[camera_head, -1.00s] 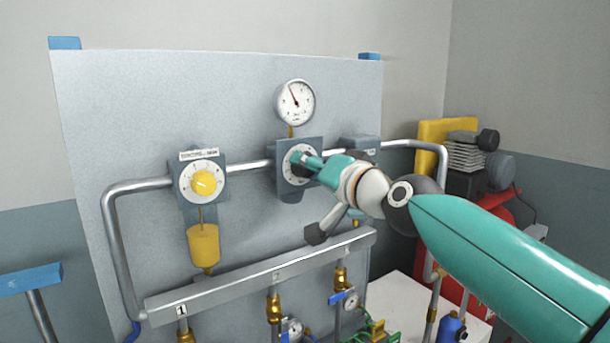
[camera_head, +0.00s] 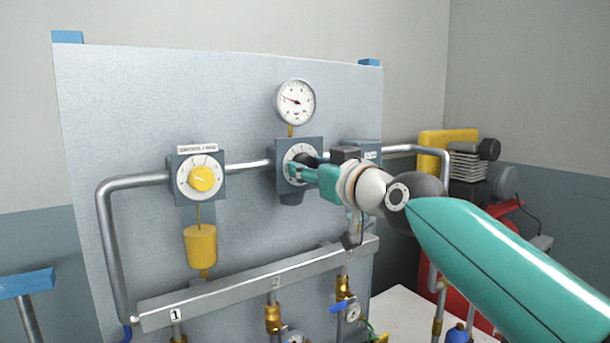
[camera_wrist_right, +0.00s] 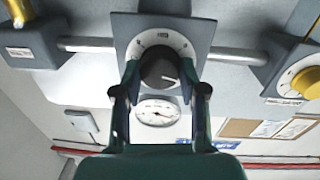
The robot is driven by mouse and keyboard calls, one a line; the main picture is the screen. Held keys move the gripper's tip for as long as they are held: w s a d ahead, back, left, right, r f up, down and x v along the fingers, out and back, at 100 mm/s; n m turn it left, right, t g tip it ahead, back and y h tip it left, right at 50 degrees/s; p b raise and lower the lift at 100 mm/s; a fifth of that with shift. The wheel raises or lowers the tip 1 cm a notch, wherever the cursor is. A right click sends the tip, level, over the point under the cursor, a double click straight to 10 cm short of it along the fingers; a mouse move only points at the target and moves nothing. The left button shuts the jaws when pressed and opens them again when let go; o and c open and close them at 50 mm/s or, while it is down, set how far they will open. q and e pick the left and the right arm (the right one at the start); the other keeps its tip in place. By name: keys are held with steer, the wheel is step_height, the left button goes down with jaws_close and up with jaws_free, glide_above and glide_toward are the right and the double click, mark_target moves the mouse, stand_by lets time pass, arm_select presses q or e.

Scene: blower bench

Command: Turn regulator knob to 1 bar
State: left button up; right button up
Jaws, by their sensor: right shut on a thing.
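The regulator (camera_head: 290,190) is a blue-grey block with a white dial, mounted on the grey panel below a round pressure gauge (camera_head: 296,103). Its black knob (camera_wrist_right: 158,70) sits between the fingers of my right gripper (camera_head: 304,170), which is shut on it. In the wrist view the fingers are on both sides of the knob, and a white mark shows on its face. The gauge needle points left and slightly up; its numbers are too small to read. The gauge also shows in the wrist view (camera_wrist_right: 158,112). My left gripper is not in view.
A second block with a yellow knob (camera_head: 202,179) and a yellow bowl (camera_head: 201,247) is at the left. Metal pipes (camera_head: 115,240) join the blocks. A numbered manifold bar (camera_head: 230,290) with brass valves runs below. A red and black compressor (camera_head: 470,180) stands at the right.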

steer(key=shift+a+f+n, duration=0.15)
steer(key=shift+f+n, duration=0.25)
steer(key=o, duration=1.1)
steer(key=shift+r, duration=0.1)
steer(key=shift+o, duration=0.2)
steer(key=shift+r, duration=0.15)
steer(key=v, duration=1.2)
